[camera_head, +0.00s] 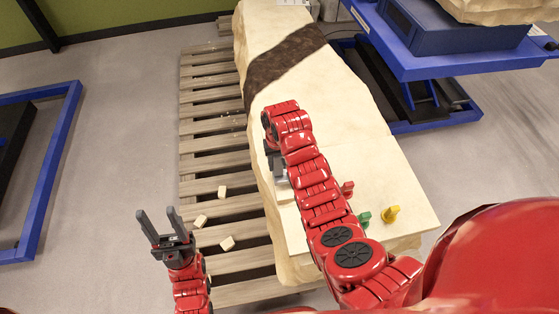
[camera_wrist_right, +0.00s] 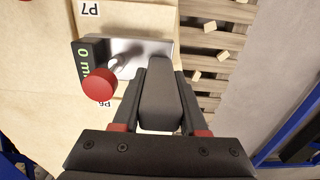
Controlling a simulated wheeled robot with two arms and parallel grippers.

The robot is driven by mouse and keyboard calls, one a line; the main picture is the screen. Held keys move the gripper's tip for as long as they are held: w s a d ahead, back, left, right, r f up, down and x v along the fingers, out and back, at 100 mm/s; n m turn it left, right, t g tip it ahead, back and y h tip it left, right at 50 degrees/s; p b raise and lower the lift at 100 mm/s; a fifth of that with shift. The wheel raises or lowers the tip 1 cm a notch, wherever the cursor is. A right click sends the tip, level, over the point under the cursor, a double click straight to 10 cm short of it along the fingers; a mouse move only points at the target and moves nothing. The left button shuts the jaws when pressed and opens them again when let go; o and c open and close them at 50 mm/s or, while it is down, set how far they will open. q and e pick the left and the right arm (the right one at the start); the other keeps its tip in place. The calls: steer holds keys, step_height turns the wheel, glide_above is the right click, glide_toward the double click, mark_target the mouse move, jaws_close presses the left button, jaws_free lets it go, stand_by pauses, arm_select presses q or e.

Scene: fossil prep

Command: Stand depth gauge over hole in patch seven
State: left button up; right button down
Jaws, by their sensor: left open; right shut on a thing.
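My right gripper (camera_head: 273,160) is over the pale slab (camera_head: 345,160). In the right wrist view the gripper (camera_wrist_right: 162,75) is shut on the dark grey handle of the depth gauge (camera_wrist_right: 150,48). The gauge has a shiny metal body, a red knob and a green display with a partly hidden "0 m" reading. In the head view only a little of it shows, beside the arm. The P7 label (camera_wrist_right: 90,9) shows just beyond the gauge and P6 is partly covered below it. No hole is visible. Whether the gauge touches the surface I cannot tell. My left gripper (camera_head: 162,222) is open and empty, left of the slab.
Red (camera_head: 347,188), green (camera_head: 364,217) and yellow (camera_head: 391,214) pegs stand right of my right arm. The slab lies on a wooden pallet (camera_head: 205,135) with several loose pale chunks. Blue-framed lifts (camera_head: 440,65) stand at the upper right and left.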

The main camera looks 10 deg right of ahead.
steer(key=shift+a+f, duration=0.1)
steer(key=shift+f, duration=0.35)
steer(key=shift+f+b, duration=0.45)
steer(key=shift+f, duration=0.1)
steer(key=shift+c, duration=1.8)
jaws_free()
step_height(320, 180, up, 3)
steer(key=shift+b, duration=0.45)
step_height(320, 180, up, 13)
steer(key=p, duration=0.9)
steer(key=shift+f, duration=0.15)
steer(key=shift+r+p, duration=0.55)
steer(key=shift+r, duration=0.35)
